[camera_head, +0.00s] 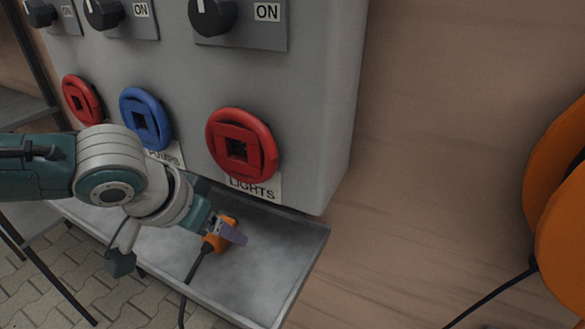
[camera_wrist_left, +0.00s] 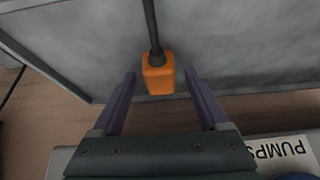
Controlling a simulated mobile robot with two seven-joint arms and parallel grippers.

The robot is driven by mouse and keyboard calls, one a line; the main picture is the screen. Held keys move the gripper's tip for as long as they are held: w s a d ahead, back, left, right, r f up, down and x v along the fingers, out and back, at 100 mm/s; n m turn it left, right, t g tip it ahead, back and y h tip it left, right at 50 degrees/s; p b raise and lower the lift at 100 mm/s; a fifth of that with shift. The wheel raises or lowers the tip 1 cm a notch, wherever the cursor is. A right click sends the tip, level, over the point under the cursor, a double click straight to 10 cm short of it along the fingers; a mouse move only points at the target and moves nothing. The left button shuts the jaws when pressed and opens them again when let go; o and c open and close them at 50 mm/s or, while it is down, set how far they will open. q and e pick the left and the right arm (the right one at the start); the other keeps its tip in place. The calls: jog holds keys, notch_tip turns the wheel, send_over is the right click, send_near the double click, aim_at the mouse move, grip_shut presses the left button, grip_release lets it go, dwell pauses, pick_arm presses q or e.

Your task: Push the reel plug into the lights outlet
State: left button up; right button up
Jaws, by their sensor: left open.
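The orange reel plug (camera_head: 213,243) with its black cable lies on the grey metal tray (camera_head: 262,262) below the panel. It also shows in the left wrist view (camera_wrist_left: 158,78). My left gripper (camera_head: 231,232) is at the plug, pointing down toward the tray. In the left wrist view its two purple fingers (camera_wrist_left: 160,76) are open, one on each side of the plug, with gaps showing. The red lights outlet (camera_head: 238,148), with a square dark socket, is on the panel above the tray, over the LIGHTS label (camera_head: 252,188). My right gripper is not in view.
A blue outlet (camera_head: 146,118) and another red outlet (camera_head: 81,101) sit left of the lights outlet. Black rotary switches (camera_head: 213,16) marked ON are above. A large orange reel (camera_head: 560,200) with a black cable stands at the right. The tray's right part is clear.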

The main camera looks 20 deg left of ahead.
pick_arm(q)
grip_shut()
dwell(0.8)
